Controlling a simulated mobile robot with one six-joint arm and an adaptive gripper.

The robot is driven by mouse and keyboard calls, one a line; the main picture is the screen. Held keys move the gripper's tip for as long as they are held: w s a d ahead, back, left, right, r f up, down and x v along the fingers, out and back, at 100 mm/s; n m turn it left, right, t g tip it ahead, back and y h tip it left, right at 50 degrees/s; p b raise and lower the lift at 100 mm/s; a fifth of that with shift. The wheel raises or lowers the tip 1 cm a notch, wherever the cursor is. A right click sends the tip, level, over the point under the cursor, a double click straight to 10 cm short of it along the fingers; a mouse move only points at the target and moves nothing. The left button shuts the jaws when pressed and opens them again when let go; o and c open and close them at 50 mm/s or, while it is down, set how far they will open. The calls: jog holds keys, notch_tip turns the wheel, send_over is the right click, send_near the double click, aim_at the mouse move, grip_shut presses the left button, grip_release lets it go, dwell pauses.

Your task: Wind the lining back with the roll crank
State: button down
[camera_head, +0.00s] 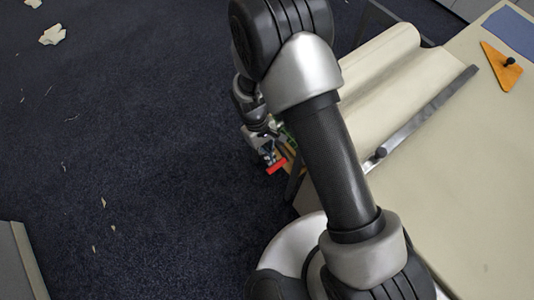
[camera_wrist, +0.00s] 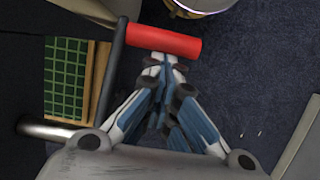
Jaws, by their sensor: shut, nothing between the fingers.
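The red handle (camera_head: 276,168) of the roll crank shows beside the table's near end in the head view. In the wrist view the red handle (camera_wrist: 165,40) lies crosswise just beyond my fingertips, joined at its left end to a dark crank bar (camera_wrist: 112,70). My gripper (camera_wrist: 165,68) is shut and empty, its tips close to the handle; I cannot tell whether they touch it. My gripper (camera_head: 265,150) also shows in the head view, just above the handle. The cream lining (camera_head: 405,85) lies over the table end with a rolled edge; my arm hides part of it.
A metal bar (camera_head: 425,112) with a dark knob crosses the lining. An orange triangle (camera_head: 501,68) and a blue cloth (camera_head: 512,30) lie on the table (camera_head: 480,180). A green gridded piece (camera_wrist: 68,85) is left of the crank.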

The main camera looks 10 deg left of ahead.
jog(key=shift+s+d+r+g+h+p, duration=0.15)
jog(key=shift+r+g+h+p, duration=0.15)
jog(key=shift+r+p, duration=0.3)
jog(key=shift+s+d+r+g+h+p, duration=0.1)
jog(key=shift+d+r+g+h+p, duration=0.2)
jog(key=shift+r, duration=0.4)
jog(key=shift+a+r, duration=0.1)
jog(key=shift+a, duration=0.05)
dwell(1.5)
